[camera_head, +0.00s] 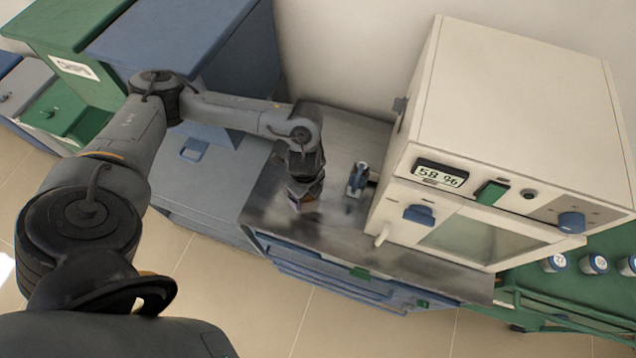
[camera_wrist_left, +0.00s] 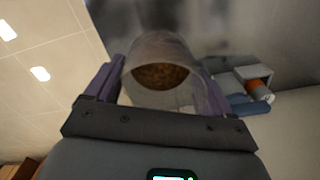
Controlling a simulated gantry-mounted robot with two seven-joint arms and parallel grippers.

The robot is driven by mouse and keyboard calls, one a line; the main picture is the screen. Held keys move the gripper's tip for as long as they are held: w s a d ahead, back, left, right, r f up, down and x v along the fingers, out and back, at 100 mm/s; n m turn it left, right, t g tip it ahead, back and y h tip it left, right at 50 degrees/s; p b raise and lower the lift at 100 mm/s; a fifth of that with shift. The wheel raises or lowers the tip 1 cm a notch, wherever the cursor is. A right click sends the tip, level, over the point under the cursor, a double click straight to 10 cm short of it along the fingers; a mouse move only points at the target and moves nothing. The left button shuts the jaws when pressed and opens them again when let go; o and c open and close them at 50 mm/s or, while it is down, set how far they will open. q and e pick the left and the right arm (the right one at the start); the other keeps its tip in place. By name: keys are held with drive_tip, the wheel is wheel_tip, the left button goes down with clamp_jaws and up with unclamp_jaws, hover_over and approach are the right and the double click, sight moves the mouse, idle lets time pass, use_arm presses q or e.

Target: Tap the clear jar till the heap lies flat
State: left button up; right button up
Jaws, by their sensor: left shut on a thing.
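The clear jar (camera_wrist_left: 165,48) is between the purple fingers of my left gripper (camera_wrist_left: 160,80), seen from above in the left wrist view. Brown granular material (camera_wrist_left: 160,77), the heap, lies inside it. Whether its surface is flat or mounded I cannot tell. In the head view my left gripper (camera_head: 304,196) points down over the left part of the metal worktop, shut on the jar, which is mostly hidden there. Whether the jar touches the worktop I cannot tell. My right gripper is not in view.
A small blue and grey device (camera_head: 358,180) stands on the metal worktop (camera_head: 335,228), right of my gripper; it shows in the left wrist view (camera_wrist_left: 248,90). Blue-lidded jars (camera_head: 594,264) sit on a green surface.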

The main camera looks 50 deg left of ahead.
use_arm(q)
drive_tip(key=shift+s+a+f+b, duration=0.3)
drive_tip(key=shift+a+f+b, duration=0.5)
drive_tip(key=shift+a, duration=0.45)
drive_tip(key=shift+s+a+f+b, duration=0.35)
drive_tip(key=shift+a+f+b, duration=0.2)
drive_tip(key=shift+a+f, duration=0.6)
drive_tip(key=shift+s+a+f+b, duration=0.3)
drive_tip(key=shift+a+f+b, duration=0.4)
drive_tip(key=shift+a, duration=0.7)
drive_tip(key=shift+f, duration=0.1)
wheel_tip(320, 180, down, 3)
drive_tip(key=shift+f+b, duration=0.1)
drive_tip(key=shift+b, duration=0.7)
drive_tip(key=shift+r, duration=0.25)
drive_tip(key=shift+c, duration=0.8)
drive_tip(key=shift+r+p, duration=0.1)
drive_tip(key=shift+p, duration=0.2)
wheel_tip(320, 180, up, 3)
drive_tip(key=p, duration=0.4)
drive_tip(key=shift+r, duration=0.15)
